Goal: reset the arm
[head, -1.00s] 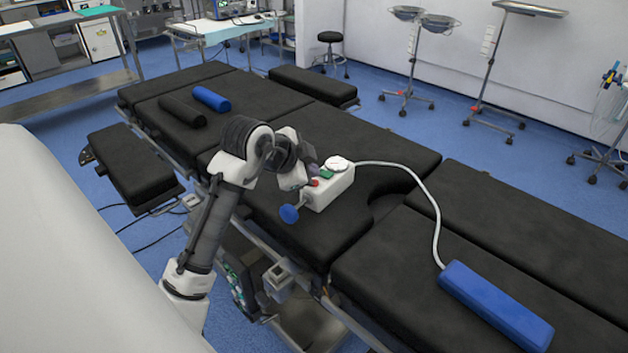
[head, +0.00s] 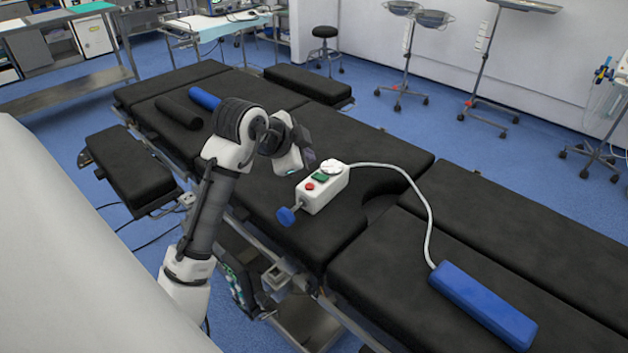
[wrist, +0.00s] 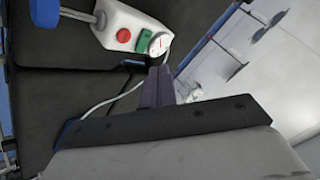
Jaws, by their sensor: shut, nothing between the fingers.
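My gripper (head: 306,160) is in the head view at the end of my bent arm, above the black operating table (head: 385,235). It is up and left of a white control box (head: 322,190) and apart from it. In the wrist view the two dark fingers (wrist: 160,82) are together, with nothing between them. The box carries a red button, a green switch, a round white dial and a blue knob (head: 286,216) on its near end. The box also shows at the top of the wrist view (wrist: 122,22).
A white cable runs from the box to a blue bar (head: 483,303) at the lower right of the table. A blue roll (head: 204,98) and a black roll (head: 179,112) lie at the far left end. Wheeled stands (head: 487,70) are on the floor behind.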

